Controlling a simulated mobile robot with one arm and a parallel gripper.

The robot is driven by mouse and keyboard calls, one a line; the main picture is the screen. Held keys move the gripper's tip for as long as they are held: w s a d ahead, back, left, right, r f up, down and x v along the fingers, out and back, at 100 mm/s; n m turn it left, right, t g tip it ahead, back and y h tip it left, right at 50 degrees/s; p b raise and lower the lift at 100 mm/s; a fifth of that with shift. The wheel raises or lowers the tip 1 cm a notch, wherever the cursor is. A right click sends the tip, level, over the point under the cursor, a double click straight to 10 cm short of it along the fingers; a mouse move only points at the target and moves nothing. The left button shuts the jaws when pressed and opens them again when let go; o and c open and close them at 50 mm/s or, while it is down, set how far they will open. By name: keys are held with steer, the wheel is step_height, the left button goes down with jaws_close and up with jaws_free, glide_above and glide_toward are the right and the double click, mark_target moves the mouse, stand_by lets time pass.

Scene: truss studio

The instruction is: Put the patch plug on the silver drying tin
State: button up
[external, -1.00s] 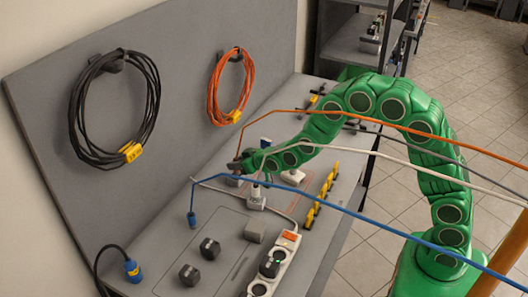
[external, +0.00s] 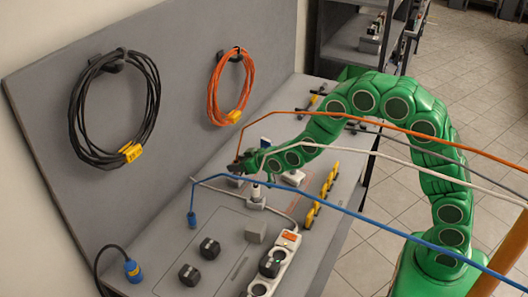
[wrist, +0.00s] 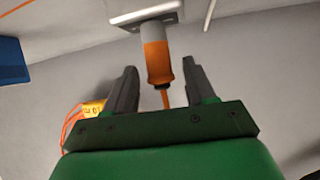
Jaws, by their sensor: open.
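The patch plug (wrist: 157,55) has an orange body, a greyish lower part and an orange cable. In the wrist view its end meets the flat face of the silver drying tin (wrist: 138,10) at the top edge. My gripper (wrist: 159,68) is open, with one dark finger on each side of the plug and visible gaps between. In the external view my gripper (external: 238,166) is over the far middle of the bench, where the orange cable comes down. The plug and tin are small and partly hidden there.
A blue plug (external: 192,219) and a white plug (external: 256,192) with cables stand near my gripper. A white power strip (external: 274,266), dark blocks (external: 210,248) and yellow clips (external: 315,208) lie closer to the camera. Cables cross above the bench. The back panel (external: 180,120) rises behind.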

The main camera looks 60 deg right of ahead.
steer(key=s+a+r+g, duration=0.1)
steer(key=s+r+g, duration=0.3)
steer(key=s, duration=1.5)
steer(key=s+a+r+g, duration=0.2)
steer(key=s+r+g, duration=0.3)
steer(key=s, duration=1.4)
steer(key=s+a+r+n+g+y, duration=0.1)
steer(key=s+r+g, duration=0.4)
steer(key=s, duration=1.4)
steer(key=shift+a+r, duration=0.15)
steer(key=shift+a, duration=0.25)
